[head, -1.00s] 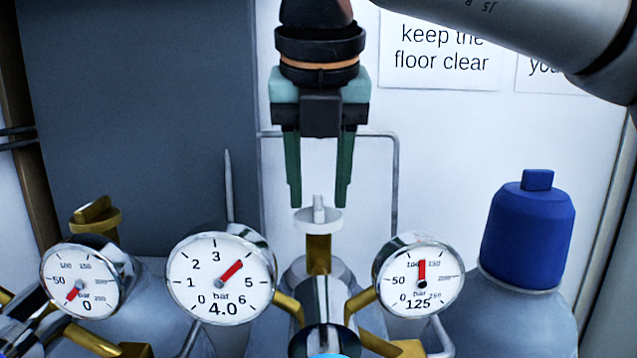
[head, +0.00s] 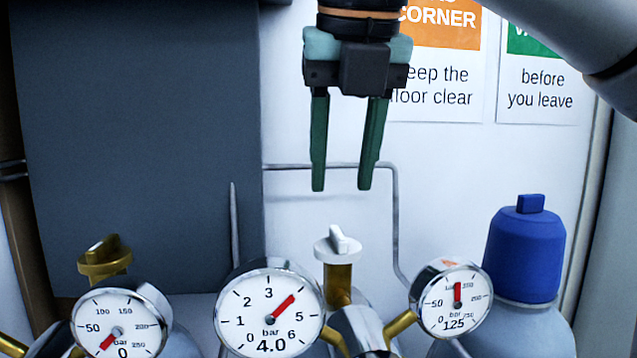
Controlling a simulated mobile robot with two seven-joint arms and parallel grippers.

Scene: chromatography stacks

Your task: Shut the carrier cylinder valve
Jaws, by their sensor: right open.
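The middle cylinder's valve has a white round knob (head: 338,244) with a raised grip bar, on a brass stem (head: 338,283). The bar points roughly away from me, slightly slanted. My right gripper (head: 340,188) points down above the knob, open and empty. Its green fingertips are clear of the knob, with a gap of wall showing between. A gauge reading 4.0 bar (head: 270,308) and a gauge reading 125 bar (head: 452,299) flank this valve. No label on the cylinder is visible, so I cannot tell its gas. My left gripper is not in view.
At the left, a brass valve knob (head: 104,256) stands behind a gauge reading 0 (head: 121,325). A blue-capped cylinder (head: 526,245) stands at the right. A dark grey panel (head: 140,150) and a thin wall pipe (head: 393,200) are behind.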

